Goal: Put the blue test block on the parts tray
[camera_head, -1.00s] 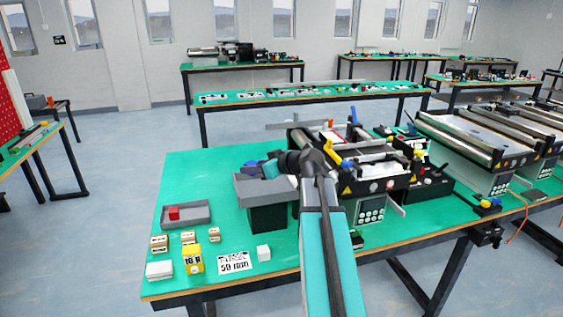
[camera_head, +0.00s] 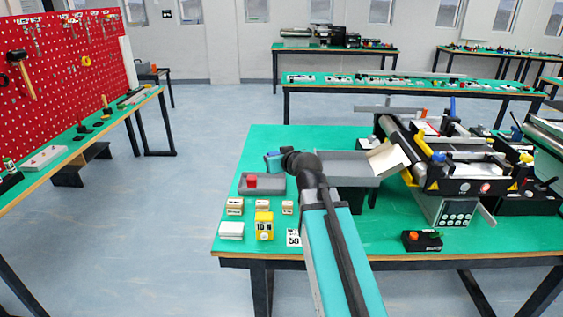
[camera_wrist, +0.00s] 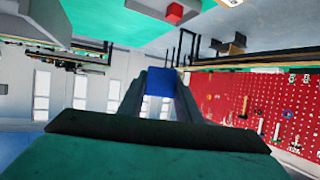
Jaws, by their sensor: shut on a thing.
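The blue test block (camera_wrist: 159,82) is held between the two fingers of my gripper (camera_wrist: 158,100) in the wrist view. In the head view my gripper (camera_head: 273,161) is small and points left, just behind a low grey tray (camera_head: 244,191), apparently above the table; its height is hard to judge. This tray, which looks like the parts tray, holds a red block (camera_head: 252,181). The tray's corner and the red block (camera_wrist: 174,12) also show at the top of the wrist view. My forearm hides part of the table.
A larger grey bin (camera_head: 345,172) on a dark stand is right of my arm, with mini conveyors (camera_head: 450,165) beyond it. Small cream blocks (camera_head: 235,206), a white block (camera_head: 231,230) and a yellow block (camera_head: 264,226) stand in front of the tray. A red pegboard (camera_head: 70,70) is far left.

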